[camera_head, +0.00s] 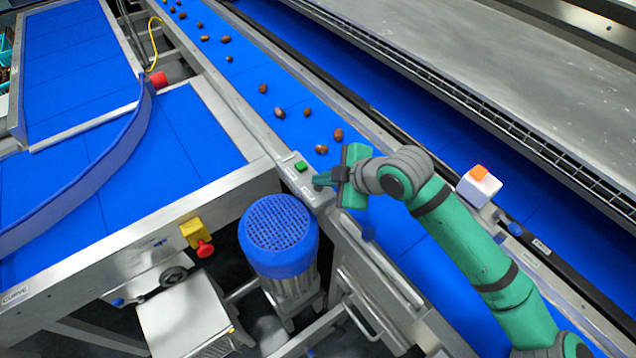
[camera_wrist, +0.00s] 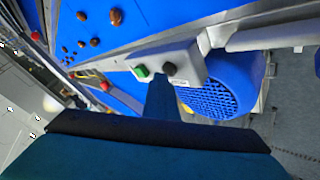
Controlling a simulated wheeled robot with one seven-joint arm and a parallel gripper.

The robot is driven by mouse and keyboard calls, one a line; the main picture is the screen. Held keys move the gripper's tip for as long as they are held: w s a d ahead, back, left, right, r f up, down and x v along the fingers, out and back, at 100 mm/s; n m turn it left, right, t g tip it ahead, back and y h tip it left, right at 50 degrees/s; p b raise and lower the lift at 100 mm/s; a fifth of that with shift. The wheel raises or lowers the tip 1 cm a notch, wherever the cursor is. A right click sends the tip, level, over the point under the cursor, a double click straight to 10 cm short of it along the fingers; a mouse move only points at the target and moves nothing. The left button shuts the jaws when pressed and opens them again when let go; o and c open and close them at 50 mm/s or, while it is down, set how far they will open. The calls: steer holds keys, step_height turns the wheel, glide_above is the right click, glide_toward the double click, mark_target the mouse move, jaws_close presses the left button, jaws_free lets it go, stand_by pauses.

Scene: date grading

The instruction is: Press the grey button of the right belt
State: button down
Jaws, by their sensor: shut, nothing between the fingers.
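A pale control box (camera_wrist: 190,58) at the edge of a blue belt carries a green button (camera_wrist: 142,71) and a dark grey button (camera_wrist: 170,69) side by side. In the head view the green button (camera_head: 301,166) is clear, while the grey one is hidden or cannot be told apart from my fingers. My gripper (camera_head: 320,182) is shut and empty, its tips over the lower end of the box. In the wrist view its fingers (camera_wrist: 160,82) end just below the two buttons. I cannot tell whether they touch the box.
Several brown dates (camera_head: 280,113) lie on the blue belt (camera_head: 245,75). A blue motor (camera_head: 278,240) stands beside the box. A red knob on a yellow box (camera_head: 192,232) is at the left, and a white box with an orange top (camera_head: 478,187) stands right of my arm.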

steer(key=shift+d, duration=0.1)
steer(key=shift+r, duration=0.85)
steer(key=shift+w, duration=0.1)
steer(key=shift+r, duration=2.5)
